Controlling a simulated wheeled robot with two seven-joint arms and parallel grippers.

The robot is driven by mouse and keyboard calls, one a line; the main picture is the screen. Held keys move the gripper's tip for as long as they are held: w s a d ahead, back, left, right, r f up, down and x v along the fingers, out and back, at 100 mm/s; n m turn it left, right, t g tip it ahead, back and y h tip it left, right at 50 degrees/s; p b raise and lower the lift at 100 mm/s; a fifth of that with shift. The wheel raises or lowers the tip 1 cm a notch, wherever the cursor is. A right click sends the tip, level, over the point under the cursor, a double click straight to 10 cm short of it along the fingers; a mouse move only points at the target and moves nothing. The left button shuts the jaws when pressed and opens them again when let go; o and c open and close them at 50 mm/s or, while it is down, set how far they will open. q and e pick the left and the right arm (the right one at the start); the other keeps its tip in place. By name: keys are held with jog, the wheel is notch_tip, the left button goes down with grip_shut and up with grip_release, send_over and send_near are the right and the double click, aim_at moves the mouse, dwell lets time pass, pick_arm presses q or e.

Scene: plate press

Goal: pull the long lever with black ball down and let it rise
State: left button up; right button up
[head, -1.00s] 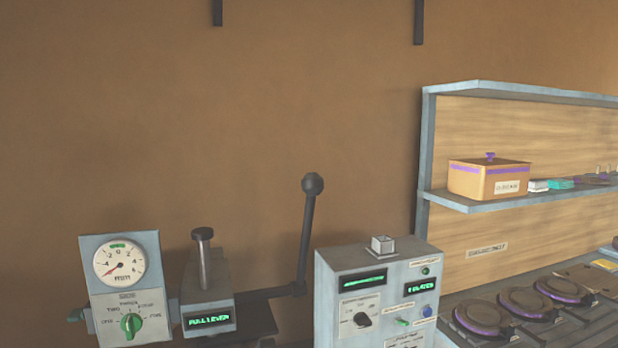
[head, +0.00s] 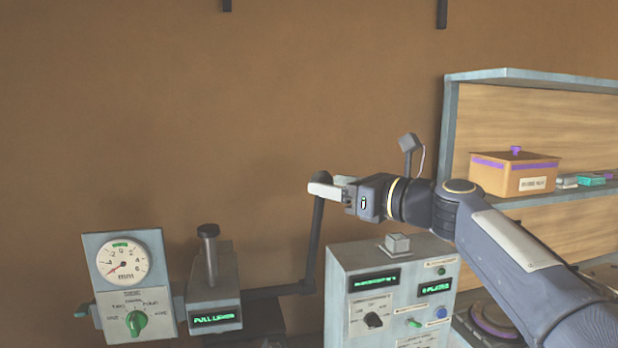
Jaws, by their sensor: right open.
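The long lever (head: 314,240) stands nearly upright behind the machine, leaning slightly to the right at its top. Its black ball (head: 322,178) shows just above my right gripper's fingers and is partly hidden by them. My right gripper (head: 326,189) is open, with its pale fingers at the ball, pointing left. I cannot tell whether the fingers touch the ball. The press unit (head: 213,287) at the lever's left has a green display reading "PULL LEVER". My left gripper is not in view.
A dial gauge box (head: 124,262) with a green knob stands at the left. A grey control box (head: 390,285) stands below my right arm. A shelf (head: 540,198) with an orange box (head: 512,177) is at the right. The wall area left of the lever is clear.

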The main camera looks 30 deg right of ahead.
jog(key=shift+p+x, duration=0.65)
jog(key=shift+x, duration=1.7)
jog(key=shift+c, duration=0.2)
grip_shut()
jog(key=s+a+f+n+t+y+b, duration=0.2)
jog(key=s+f+b, duration=0.8)
jog(key=b, duration=1.4)
jog(key=s+a+f+n+t+y+b, duration=0.2)
jog(key=s+f+n+y+b, duration=0.3)
jog(key=b, duration=1.9)
jog(key=shift+s+a+f+n+t, duration=0.35)
jog(key=shift+s+f+n, duration=0.45)
jog(key=shift+s+f, duration=2.55)
jog(key=shift+w+f, duration=0.9)
jog(key=shift+w, duration=0.05)
jog(key=shift+o, duration=0.2)
grip_release()
